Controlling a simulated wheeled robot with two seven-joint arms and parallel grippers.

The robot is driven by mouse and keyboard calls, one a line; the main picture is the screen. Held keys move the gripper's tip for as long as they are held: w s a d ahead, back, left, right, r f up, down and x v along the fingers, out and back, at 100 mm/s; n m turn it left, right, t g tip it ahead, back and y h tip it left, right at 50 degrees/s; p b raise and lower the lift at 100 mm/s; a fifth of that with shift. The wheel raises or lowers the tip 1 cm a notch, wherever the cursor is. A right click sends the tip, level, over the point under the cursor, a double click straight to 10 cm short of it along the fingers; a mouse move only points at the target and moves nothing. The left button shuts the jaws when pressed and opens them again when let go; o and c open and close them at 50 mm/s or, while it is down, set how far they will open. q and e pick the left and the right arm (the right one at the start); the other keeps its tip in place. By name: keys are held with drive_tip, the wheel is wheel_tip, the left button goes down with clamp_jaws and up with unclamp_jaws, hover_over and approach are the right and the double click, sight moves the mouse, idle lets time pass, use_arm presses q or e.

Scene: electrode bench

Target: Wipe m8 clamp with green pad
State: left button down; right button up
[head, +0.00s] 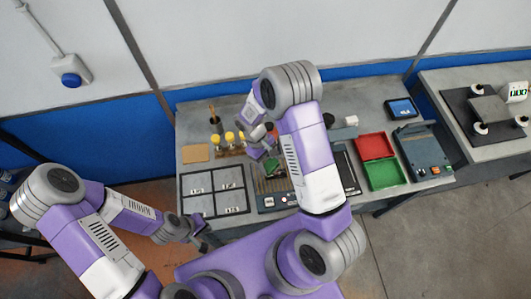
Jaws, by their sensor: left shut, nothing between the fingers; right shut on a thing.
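My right gripper (268,158) is over the middle of the bench, pointing down at the slatted unit (266,187). It is shut on a small green thing, the green pad (271,166), which shows at its fingertips. The pad is just above or touching the unit; I cannot tell which. The m8 clamp cannot be made out; the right gripper and arm cover much of that spot. My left gripper (203,241) is shut and empty, low in front of the bench's left front edge.
Yellow-topped items (229,137) stand in a rack behind. A four-cell marked tray (213,190) lies left, near a tan mat (195,153). Right are a red bin (375,146), a green bin (386,174) and a blue-grey device (423,150). My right arm crosses the bench.

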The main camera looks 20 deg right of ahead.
sight(280, 175)
drive_tip(key=shift+s+f+b, duration=0.2)
drive_tip(key=shift+f+b, duration=0.25)
drive_tip(key=shift+f, duration=0.25)
wheel_tip(280, 175, down, 4)
drive_tip(key=b, duration=0.3)
drive_tip(key=shift+f, duration=0.25)
wheel_tip(280, 175, down, 2)
drive_tip(key=shift+b, duration=0.5)
drive_tip(key=shift+s+d+r+p, duration=0.1)
drive_tip(key=shift+d+p, duration=0.1)
drive_tip(key=shift+d, duration=0.4)
drive_tip(key=shift+s+d+p, duration=0.1)
drive_tip(key=shift+d+p, duration=0.05)
drive_tip(key=shift+d, duration=0.4)
drive_tip(key=shift+s+d, duration=0.2)
drive_tip(key=shift+d, duration=0.55)
drive_tip(key=shift+r+p, duration=0.1)
drive_tip(key=shift+p, duration=0.2)
drive_tip(key=shift+w+a+f+b, duration=0.1)
drive_tip(key=shift+w+a+b, duration=0.15)
drive_tip(key=shift+a, duration=0.7)
drive_tip(key=shift+w+a+f+b, duration=0.1)
drive_tip(key=shift+w+a+b, duration=0.15)
drive_tip(key=shift+a, duration=0.7)
drive_tip(key=shift+r+p, duration=2.6)
drive_tip(key=shift+r, duration=1.55)
